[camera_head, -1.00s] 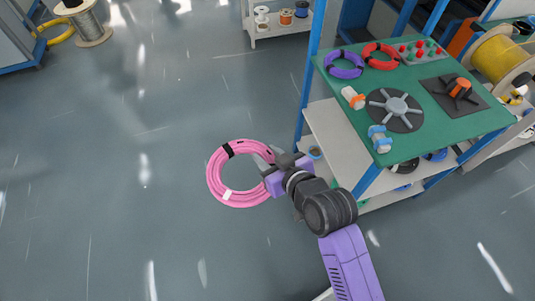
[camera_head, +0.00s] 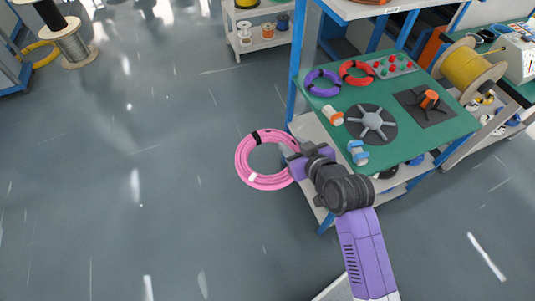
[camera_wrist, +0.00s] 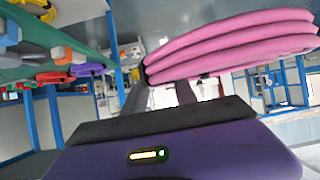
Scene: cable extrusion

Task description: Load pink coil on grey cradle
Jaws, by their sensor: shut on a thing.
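The pink coil (camera_head: 243,162) is a ring of several turns with a black band at its top and a white tag low on it. My gripper (camera_head: 288,158) is shut on the coil's right side and holds it in the air left of the green-topped table. In the wrist view the pink coil (camera_wrist: 235,47) fills the upper right, beyond the fingers (camera_wrist: 160,97). The grey cradle (camera_head: 371,124), a round dark disc with light grey spokes and a hub, lies on the green table top (camera_head: 415,146). The coil is apart from it.
A purple coil (camera_head: 322,83) and a red coil (camera_head: 355,72) lie at the table's back left. An orange-capped post (camera_head: 333,115) and a blue-capped post (camera_head: 357,153) stand near its left edge. An orange-hubbed dark plate (camera_head: 427,102) sits right.

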